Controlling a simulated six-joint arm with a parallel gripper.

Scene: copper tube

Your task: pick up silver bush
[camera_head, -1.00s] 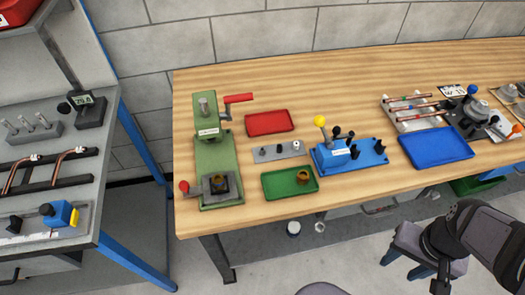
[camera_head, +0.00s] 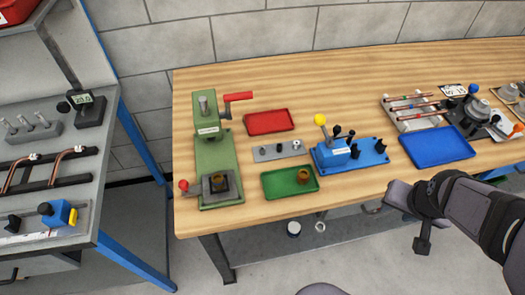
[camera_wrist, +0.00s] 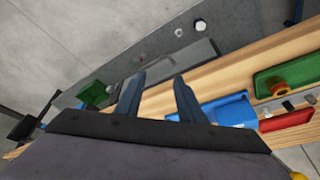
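A small silver bush (camera_head: 297,145) stands at the right end of a flat grey block (camera_head: 268,153) on the wooden bench. The grey block also shows at the right edge of the wrist view, too small there to make out the bush clearly. My gripper (camera_wrist: 156,82) is open and empty, its two dark fingers spread apart in the wrist view. In the head view my gripper (camera_head: 422,244) is in front of the bench edge, well right of and nearer than the bush.
A green tray (camera_head: 273,188) with a brass-coloured ring (camera_head: 304,176) lies just in front of the block. A red tray (camera_head: 268,120) is behind it. A blue fixture (camera_head: 350,155) with upright levers stands close on the right. A green press (camera_head: 212,160) stands left.

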